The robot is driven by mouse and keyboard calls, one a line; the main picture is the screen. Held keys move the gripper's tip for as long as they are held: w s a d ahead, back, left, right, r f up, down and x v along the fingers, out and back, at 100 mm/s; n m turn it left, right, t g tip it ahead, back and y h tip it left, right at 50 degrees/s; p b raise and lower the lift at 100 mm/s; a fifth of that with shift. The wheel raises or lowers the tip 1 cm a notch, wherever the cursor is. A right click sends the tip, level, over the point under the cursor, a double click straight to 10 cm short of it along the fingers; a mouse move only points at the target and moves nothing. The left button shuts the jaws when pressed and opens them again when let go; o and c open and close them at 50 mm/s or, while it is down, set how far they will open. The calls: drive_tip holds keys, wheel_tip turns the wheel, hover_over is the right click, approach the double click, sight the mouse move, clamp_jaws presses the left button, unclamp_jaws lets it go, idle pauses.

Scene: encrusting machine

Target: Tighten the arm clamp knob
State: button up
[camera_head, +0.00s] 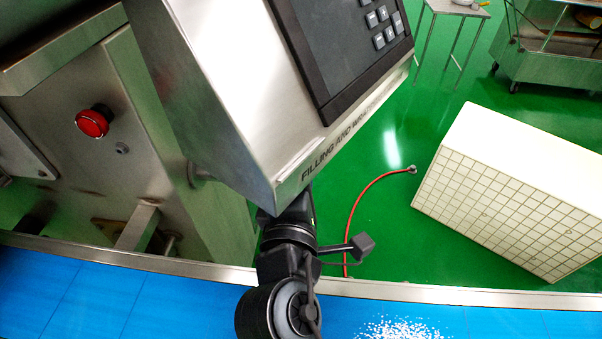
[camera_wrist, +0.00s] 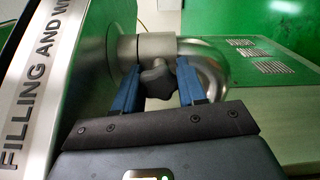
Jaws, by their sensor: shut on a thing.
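In the wrist view, the dark lobed clamp knob (camera_wrist: 158,80) sits under a metal collar (camera_wrist: 156,47) on the bent steel arm tube (camera_wrist: 207,62). My gripper (camera_wrist: 157,72) has its two blue fingers on either side of the knob and is shut on it. The collar joins the back of the control panel housing (camera_wrist: 82,60). In the head view, the control panel (camera_head: 225,90) hides my gripper and the knob; only my arm shows below it.
A red stop button (camera_head: 93,122) is on the machine body at left. A blue conveyor belt (camera_head: 60,295) with white powder runs along the front. A tiled white block (camera_head: 510,200) and a red hose (camera_head: 362,195) are on the green floor. A vented machine panel (camera_wrist: 265,62) is right of the knob.

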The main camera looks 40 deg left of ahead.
drive_tip(key=shift+s+a+f+m+b, duration=0.15)
drive_tip(key=shift+m+b, duration=0.1)
drive_tip(key=shift+m, duration=0.3)
drive_tip(key=shift+w+d+f+m+b, duration=0.1)
drive_tip(key=shift+m+b, duration=0.15)
drive_tip(key=shift+m, duration=0.3)
drive_tip(key=shift+s, duration=0.1)
drive_tip(key=shift+a+r+m, duration=0.1)
drive_tip(key=shift+m, duration=0.3)
drive_tip(key=o, duration=0.8)
drive_tip(key=shift+o, duration=1.1)
drive_tip(key=shift+r, duration=0.1)
drive_tip(key=v, duration=0.7)
drive_tip(key=shift+s+d, duration=0.25)
drive_tip(key=shift+d, duration=0.05)
